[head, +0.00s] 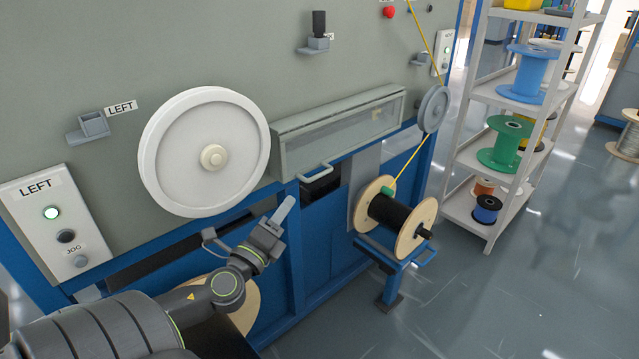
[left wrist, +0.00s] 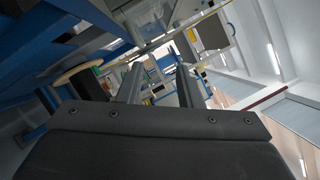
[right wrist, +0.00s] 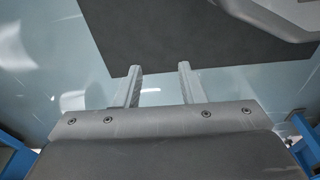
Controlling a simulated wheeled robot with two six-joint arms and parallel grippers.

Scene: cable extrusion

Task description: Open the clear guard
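The clear guard (head: 345,128) is a long transparent box on the grey machine front, right of the big white wheel. It is down and closed, with a pale bar handle (head: 315,173) at its lower left edge. My left gripper (head: 284,208) is below and left of the handle, apart from it. Its two fingers show spread in the left wrist view (left wrist: 158,66), with nothing clearly held. My right gripper (right wrist: 160,67) is open and empty over the floor in the right wrist view; it is not in the head view.
The white wheel (head: 205,152) stands out from the panel just above my left arm. A wooden spool with black cable (head: 390,215) sits on a blue stand (head: 395,268) at right. A yellow cable (head: 412,160) runs up past a small wheel. A spool shelf (head: 465,180) stands farther right.

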